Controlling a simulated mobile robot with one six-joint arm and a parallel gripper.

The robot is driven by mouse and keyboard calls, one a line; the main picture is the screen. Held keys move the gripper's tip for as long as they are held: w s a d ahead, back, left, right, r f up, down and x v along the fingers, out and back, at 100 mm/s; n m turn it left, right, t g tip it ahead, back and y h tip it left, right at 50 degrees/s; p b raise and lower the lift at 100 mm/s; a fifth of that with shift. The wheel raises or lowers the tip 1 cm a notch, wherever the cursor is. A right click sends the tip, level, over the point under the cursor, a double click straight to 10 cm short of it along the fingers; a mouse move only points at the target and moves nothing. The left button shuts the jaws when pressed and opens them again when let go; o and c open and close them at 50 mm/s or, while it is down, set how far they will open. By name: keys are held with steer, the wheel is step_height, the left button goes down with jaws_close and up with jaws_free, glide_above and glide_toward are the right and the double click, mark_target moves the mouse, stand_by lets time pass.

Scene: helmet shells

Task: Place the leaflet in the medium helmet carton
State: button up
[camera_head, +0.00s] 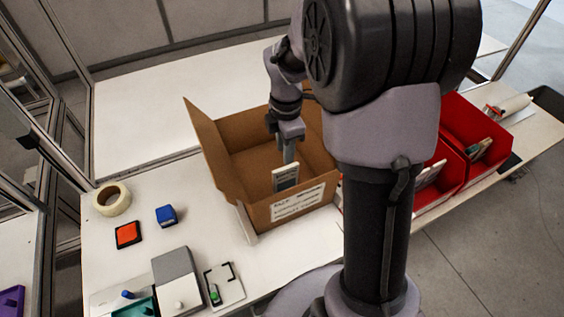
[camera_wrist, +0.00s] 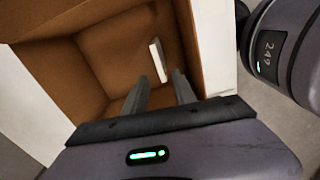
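The open brown carton (camera_head: 243,153) stands on the white table with flaps up and a printed white label (camera_head: 297,204) on its front. The label is too small to read for size. The leaflet (camera_head: 286,175), a small pale piece with a dark patch, is inside the carton near the front wall. In the wrist view the leaflet (camera_wrist: 157,58) shows nearly edge-on, beyond my fingertips. My gripper (camera_head: 289,158) reaches down into the carton. In the wrist view its fingers (camera_wrist: 160,82) are apart, with no visible contact on the leaflet.
Red bins (camera_head: 472,125) with items stand to the right, partly behind my arm. A tape roll (camera_head: 112,199), an orange-topped pad (camera_head: 128,234), a blue block (camera_head: 166,215) and a grey box (camera_head: 176,279) lie to the left. The table behind the carton is clear.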

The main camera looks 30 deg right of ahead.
steer(key=s+a+r+m+t, duration=0.2)
steer(key=s+a+r+m, duration=0.4)
steer(key=r, duration=0.3)
steer(key=s+a+r+m+t+y, duration=0.1)
steer(key=s+a+r+m, duration=0.1)
steer(key=s+m, duration=0.4)
steer(key=s+a+r+m+t+y, duration=0.1)
steer(key=s+a+r+m+t, duration=0.1)
steer(key=s+a+m, duration=0.3)
steer(key=s+r+m, duration=0.1)
steer(key=s+m, duration=0.1)
steer(key=m, duration=0.2)
steer(key=shift+a+t, duration=0.2)
steer(key=shift+t, duration=0.1)
